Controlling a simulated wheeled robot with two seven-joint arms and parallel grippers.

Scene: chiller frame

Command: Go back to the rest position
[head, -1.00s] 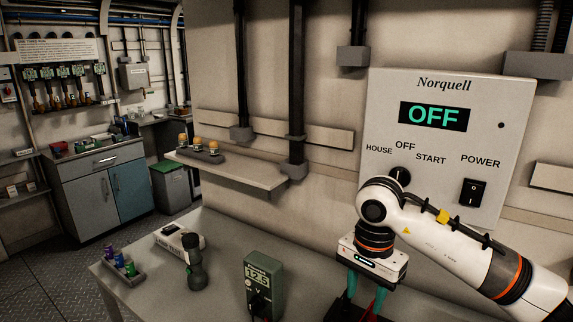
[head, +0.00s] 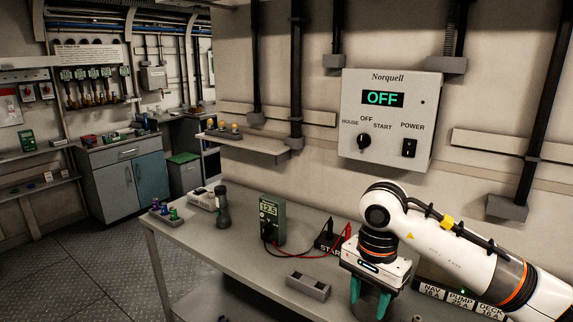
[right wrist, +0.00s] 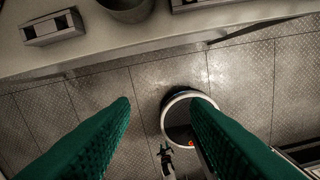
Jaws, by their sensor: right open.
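My right gripper (head: 368,297) is at the lower right of the head view, pointing down near the bench's front edge. Its green fingers are apart, and in the right wrist view the gap between the fingertips (right wrist: 161,103) is empty, with floor below it.
The bench (head: 236,262) holds a green meter (head: 271,220) with red and black leads, a dark flashlight (head: 222,207), a grey slotted block (head: 308,285) and a round dark container (right wrist: 127,8) close to my right gripper. Open floor (head: 90,270) lies left of the bench.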

